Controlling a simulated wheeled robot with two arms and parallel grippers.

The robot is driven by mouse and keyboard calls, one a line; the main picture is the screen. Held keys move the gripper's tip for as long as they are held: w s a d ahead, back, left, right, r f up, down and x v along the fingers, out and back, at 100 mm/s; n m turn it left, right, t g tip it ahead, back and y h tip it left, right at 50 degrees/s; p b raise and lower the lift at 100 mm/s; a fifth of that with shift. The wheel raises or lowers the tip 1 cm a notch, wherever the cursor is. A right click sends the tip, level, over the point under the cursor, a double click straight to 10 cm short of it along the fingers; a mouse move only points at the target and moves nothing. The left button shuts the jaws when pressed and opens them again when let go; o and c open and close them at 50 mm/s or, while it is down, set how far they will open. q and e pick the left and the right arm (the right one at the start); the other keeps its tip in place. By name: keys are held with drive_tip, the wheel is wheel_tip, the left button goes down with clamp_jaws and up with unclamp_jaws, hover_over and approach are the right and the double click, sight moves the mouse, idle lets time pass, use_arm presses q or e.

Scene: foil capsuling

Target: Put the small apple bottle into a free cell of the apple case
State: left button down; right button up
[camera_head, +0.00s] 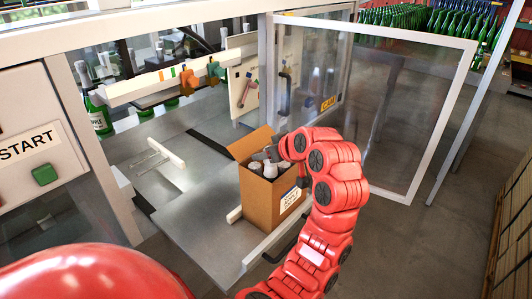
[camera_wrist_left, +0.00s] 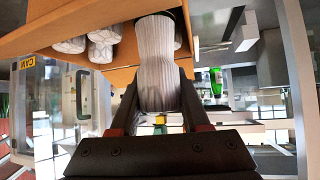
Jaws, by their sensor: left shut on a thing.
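The apple case (camera_head: 259,207) is an open brown cardboard box with a label, standing on the grey bench in the head view. Its cardboard edge (camera_wrist_left: 222,20) crosses the top of the left wrist view. My left gripper (camera_head: 266,157) is at the case's opening. It is shut on the pale, ribbed top of the small apple bottle (camera_wrist_left: 155,50), whose dark end points towards the case. How deep the bottle sits is hidden. Other white-topped bottles (camera_wrist_left: 104,36) stand in the case beside it. Free cells cannot be made out. My right gripper is not in view.
A clear framed door (camera_head: 412,120) stands open behind my arm. A green bottle (camera_head: 98,117) stands at the left of the machine. A white bar (camera_head: 166,153) lies on the bench left of the case. The metal bench surface (camera_head: 190,215) there is mostly clear.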

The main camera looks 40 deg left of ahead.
use_arm(q)
drive_tip(key=shift+f, duration=0.4)
drive_tip(key=shift+c, duration=1.5)
unclamp_jaws()
drive_tip(key=p+v, duration=0.1)
drive_tip(key=v, duration=1.6)
drive_tip(key=shift+d+r, duration=0.15)
drive_tip(key=shift+d, duration=0.05)
